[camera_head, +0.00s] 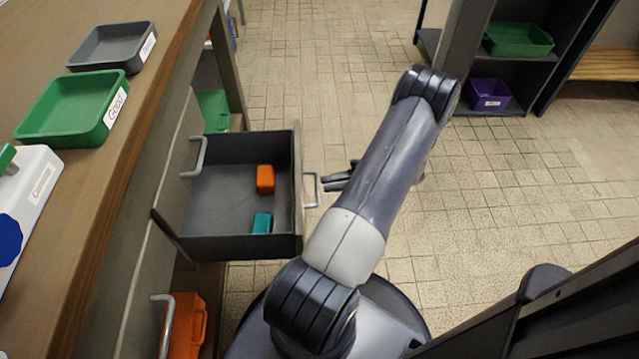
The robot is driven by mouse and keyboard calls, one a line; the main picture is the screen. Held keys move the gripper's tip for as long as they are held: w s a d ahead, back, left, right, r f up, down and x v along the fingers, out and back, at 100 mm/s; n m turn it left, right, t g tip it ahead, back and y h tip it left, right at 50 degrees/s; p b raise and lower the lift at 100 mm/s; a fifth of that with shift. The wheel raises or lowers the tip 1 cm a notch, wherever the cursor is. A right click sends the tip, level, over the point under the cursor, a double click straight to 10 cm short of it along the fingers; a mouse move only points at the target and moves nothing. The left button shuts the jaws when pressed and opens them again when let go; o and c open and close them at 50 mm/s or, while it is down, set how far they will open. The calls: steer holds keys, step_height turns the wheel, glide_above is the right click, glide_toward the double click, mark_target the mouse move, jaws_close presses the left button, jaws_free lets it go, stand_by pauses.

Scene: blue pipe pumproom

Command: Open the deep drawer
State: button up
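A dark grey drawer (215,248) with tall walls is pulled well out of the workbench. Its silver handle (317,190) is on the front, facing right. An orange block (265,179) and a teal block (262,223) lie inside. My gripper (326,183) is just to the right of the handle. Its dark fingers look slightly apart, with tips close to the bar and nothing visible between them. My arm partly hides the gripper's body, and whether the tips touch the handle is unclear.
The workbench (150,100) at left carries a green tray (60,125), a grey tray (100,58) and a white box (30,190). An orange item (187,325) sits low beneath. A dark shelf (520,70) stands at back right. Tiled floor between is clear.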

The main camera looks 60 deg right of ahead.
steer(key=v, duration=0.6)
steer(key=shift+p, duration=0.3)
steer(key=shift+s, duration=0.1)
steer(key=b+x, duration=0.1)
steer(key=x, duration=1)
steer(key=shift+r+b, duration=0.1)
steer(key=shift+b, duration=0.2)
